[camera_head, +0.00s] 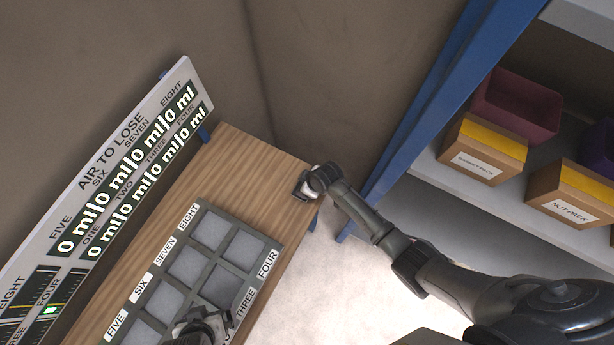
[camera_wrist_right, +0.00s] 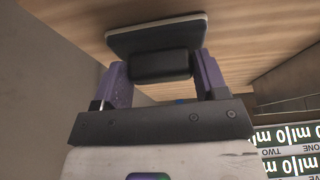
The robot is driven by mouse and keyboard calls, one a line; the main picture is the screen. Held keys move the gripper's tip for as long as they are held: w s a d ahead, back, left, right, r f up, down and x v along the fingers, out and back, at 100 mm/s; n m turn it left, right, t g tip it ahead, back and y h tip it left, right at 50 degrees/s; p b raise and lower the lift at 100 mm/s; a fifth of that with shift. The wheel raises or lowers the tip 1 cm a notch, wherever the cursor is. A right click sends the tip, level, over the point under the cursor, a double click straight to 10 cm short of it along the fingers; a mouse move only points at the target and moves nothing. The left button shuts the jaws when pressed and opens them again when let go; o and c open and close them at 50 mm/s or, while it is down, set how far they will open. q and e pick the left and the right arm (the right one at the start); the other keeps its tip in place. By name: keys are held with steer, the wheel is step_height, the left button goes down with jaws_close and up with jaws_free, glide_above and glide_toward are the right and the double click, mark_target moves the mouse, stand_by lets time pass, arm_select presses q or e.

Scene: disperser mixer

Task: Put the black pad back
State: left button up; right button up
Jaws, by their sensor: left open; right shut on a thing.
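The black pad (camera_wrist_right: 157,40) is a flat dark plate with a block-shaped grip (camera_wrist_right: 160,66), seen in the right wrist view. My right gripper (camera_wrist_right: 160,82) has its purple fingers shut on that block. The plate is close to the wooden table surface (camera_wrist_right: 256,30); I cannot tell whether they touch. In the head view my right gripper (camera_head: 312,184) is at the far right corner of the wooden table (camera_head: 262,157), and the pad cannot be made out there. My left gripper (camera_head: 215,322) is open over the near part of the grey compartment tray (camera_head: 217,267), covering some of it.
A display board (camera_head: 120,165) reading "AIR TO LOSE" stands along the table's left side. A blue-framed shelf (camera_head: 425,100) at right holds a maroon bin (camera_head: 515,106) and labelled cardboard boxes (camera_head: 483,149). Bare wood lies between the tray and the far table edge.

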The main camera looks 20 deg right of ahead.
steer(key=shift+f, duration=0.1)
steer(key=o, duration=0.9)
steer(key=shift+d+r, duration=0.1)
steer(key=shift+r, duration=0.3)
steer(key=p+v, duration=0.1)
steer(key=v, duration=1)
steer(key=shift+r, duration=0.15)
